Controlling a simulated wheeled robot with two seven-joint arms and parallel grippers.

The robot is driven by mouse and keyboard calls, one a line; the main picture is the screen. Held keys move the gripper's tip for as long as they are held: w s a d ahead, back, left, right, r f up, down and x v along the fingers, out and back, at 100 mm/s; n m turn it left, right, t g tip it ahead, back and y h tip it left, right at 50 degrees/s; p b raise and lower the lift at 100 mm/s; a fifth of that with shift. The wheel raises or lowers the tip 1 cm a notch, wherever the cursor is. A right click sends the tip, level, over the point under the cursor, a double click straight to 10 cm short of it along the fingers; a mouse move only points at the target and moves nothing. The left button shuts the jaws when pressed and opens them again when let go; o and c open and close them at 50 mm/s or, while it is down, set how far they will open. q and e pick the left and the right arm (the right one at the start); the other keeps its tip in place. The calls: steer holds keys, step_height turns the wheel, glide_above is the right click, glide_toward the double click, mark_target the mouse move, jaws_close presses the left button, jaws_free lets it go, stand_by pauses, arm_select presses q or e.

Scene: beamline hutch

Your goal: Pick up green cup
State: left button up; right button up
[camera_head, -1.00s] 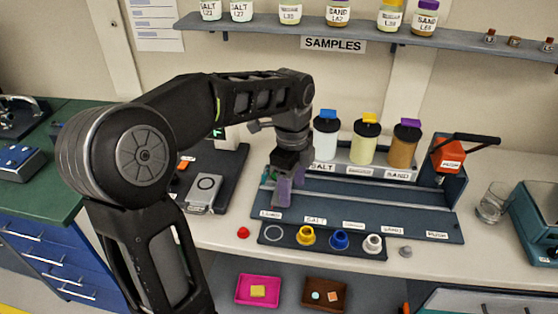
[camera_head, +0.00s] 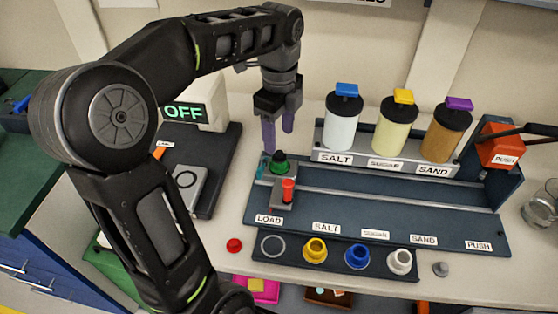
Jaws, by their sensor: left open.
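The green cup (camera_head: 280,163) sits at the left end of the dark blue rail station (camera_head: 380,217), above the LOAD label. It looks upright, though its lower part is hard to make out. My left gripper (camera_head: 279,146) hangs just above and behind it in the picture, pointing down. Its two purple fingers are apart with nothing visible between them. I cannot tell whether a fingertip touches the cup. My right gripper is out of view.
A red-knobbed block (camera_head: 287,192) stands just in front of the green cup. Yellow (camera_head: 315,249), blue (camera_head: 357,257) and white (camera_head: 400,262) cups sit in the front rack beside an empty ring. The salt dispenser (camera_head: 343,120) and two others stand right of my gripper.

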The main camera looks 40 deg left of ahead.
mark_target(280, 152)
arm_select(q)
steer(key=shift+w+a+f, duration=0.2)
steer(key=shift+w+f, duration=0.1)
steer(key=shift+f, duration=0.1)
steer(key=shift+s+r, duration=0.1)
steer(key=shift+d, duration=0.1)
steer(key=shift+f, duration=1.3)
step_height(280, 152, down, 5)
steer(key=shift+f+p, duration=0.1)
steer(key=shift+p, duration=0.3)
steer(key=shift+c, duration=0.3)
